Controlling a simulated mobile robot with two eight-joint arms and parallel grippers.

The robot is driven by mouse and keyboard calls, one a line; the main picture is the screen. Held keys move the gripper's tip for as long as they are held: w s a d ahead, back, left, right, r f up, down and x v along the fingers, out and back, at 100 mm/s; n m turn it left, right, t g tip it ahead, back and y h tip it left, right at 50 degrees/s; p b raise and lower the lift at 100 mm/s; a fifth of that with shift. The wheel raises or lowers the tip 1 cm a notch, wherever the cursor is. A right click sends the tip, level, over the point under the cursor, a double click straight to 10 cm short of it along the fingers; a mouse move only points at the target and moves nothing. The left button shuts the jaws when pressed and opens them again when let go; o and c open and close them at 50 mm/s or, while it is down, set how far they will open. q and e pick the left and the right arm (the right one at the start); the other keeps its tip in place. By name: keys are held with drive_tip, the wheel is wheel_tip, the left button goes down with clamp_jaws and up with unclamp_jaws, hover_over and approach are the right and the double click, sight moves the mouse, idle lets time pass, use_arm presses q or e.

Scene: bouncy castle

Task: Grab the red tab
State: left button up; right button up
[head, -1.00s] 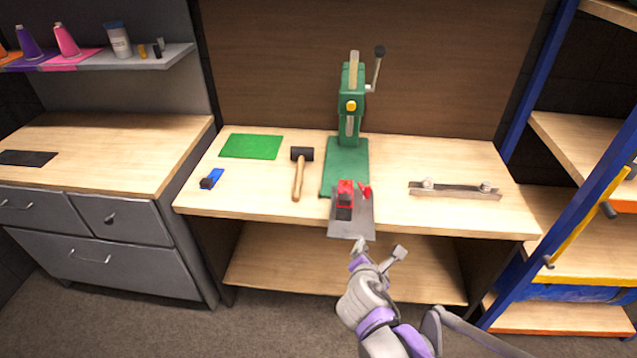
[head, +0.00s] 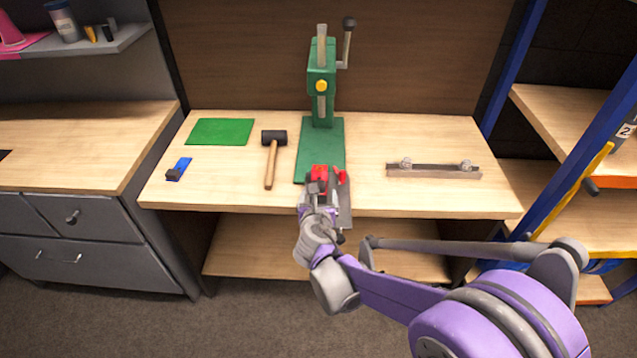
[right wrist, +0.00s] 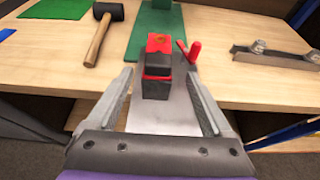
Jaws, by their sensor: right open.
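In the head view the red tab (head: 319,172) shows at the front of the green press base, partly hidden by my right gripper (head: 318,190). In the right wrist view my right gripper (right wrist: 160,76) is open, one finger on each side of the block, with gaps and nothing held. My left gripper is not in view.
A green press (head: 321,85) stands behind the tab. A mallet (head: 272,160), a blue tab (head: 179,168) and a green sheet (head: 219,132) lie to the left. A metal bar with knobs (head: 434,171) lies to the right. The bench (head: 410,200) has bare room between them.

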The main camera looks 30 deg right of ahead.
approach(319, 176)
drive_tip(key=x, duration=0.3)
drive_tip(key=shift+d+f, duration=0.1)
drive_tip(key=shift+f, duration=0.4)
drive_tip(key=c, duration=1.3)
drive_tip(key=shift+r, duration=0.1)
